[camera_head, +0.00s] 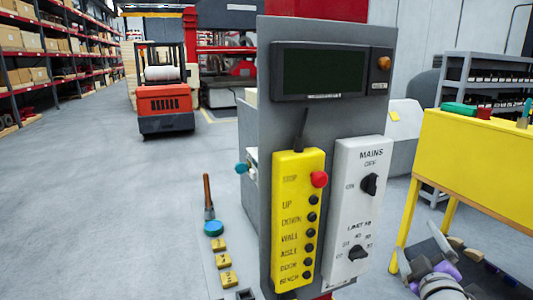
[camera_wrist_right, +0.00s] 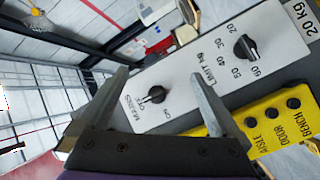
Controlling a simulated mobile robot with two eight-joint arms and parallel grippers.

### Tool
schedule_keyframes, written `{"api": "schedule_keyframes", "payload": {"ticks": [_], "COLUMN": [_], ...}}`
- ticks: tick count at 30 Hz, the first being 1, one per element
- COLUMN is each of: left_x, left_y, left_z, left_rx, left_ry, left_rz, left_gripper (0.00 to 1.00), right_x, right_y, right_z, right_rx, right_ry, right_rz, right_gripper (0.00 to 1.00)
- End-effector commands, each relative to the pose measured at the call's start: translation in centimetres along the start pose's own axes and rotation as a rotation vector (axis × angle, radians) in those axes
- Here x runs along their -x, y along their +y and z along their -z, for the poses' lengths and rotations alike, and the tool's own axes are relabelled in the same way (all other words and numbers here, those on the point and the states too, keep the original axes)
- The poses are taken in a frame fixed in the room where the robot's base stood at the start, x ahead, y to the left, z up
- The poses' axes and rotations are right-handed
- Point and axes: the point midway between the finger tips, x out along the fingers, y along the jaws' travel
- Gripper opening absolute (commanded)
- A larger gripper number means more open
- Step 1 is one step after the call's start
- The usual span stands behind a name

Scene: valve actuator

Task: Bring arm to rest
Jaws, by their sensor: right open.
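My right gripper (camera_head: 420,249) is at the lower right of the head view, to the right of the control panel and below the yellow bench. Its two fingers are spread in the right wrist view (camera_wrist_right: 157,74), with nothing held between them. Behind them the wrist view shows the white MAINS box (camera_wrist_right: 190,70), with its black mains knob (camera_wrist_right: 155,93) and limit knob (camera_wrist_right: 246,48). The fingers do not appear to grip either knob. The same white box (camera_head: 348,215) hangs on the panel in the head view. My left gripper is not in view.
A yellow button pendant (camera_head: 296,220) with a red stop button (camera_head: 319,179) hangs on the grey panel (camera_head: 258,130), below a dark screen (camera_head: 320,72). A yellow bench (camera_head: 470,155) stands at right. An orange forklift (camera_head: 165,105) and shelves stand behind.

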Motion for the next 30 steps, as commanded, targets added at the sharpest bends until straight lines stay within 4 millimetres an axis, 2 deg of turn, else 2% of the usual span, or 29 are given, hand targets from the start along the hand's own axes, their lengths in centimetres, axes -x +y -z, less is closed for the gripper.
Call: {"api": "schedule_keyframes", "payload": {"ticks": [1,4,9,12,15,18,21,30], "left_x": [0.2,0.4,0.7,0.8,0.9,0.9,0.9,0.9], "left_y": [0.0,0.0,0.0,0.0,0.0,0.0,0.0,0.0], "left_z": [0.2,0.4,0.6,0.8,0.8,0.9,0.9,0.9], "left_rx": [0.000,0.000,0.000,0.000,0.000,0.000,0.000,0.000], "left_ry": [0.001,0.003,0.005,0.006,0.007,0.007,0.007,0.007], "left_rz": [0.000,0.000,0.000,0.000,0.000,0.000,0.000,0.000], "left_gripper": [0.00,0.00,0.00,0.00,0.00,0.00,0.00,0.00], "right_x": [1.6,5.3,12.6,16.9,20.4,22.8,23.8,23.8], "right_y": [-2.6,-8.5,-18.4,-23.2,-26.5,-28.4,-29.2,-29.2], "right_z": [-1.3,-4.5,-7.9,-8.8,-9.2,-9.4,-9.4,-9.4], "right_rx": [-0.104,-0.300,-0.535,-0.620,-0.670,-0.696,-0.708,-0.708], "right_ry": [-0.086,-0.279,-0.553,-0.681,-0.774,-0.832,-0.859,-0.859], "right_rz": [0.036,0.134,0.352,0.480,0.584,0.651,0.682,0.682], "right_gripper": [1.00,1.00,1.00,1.00,1.00,1.00,1.00,1.00]}}
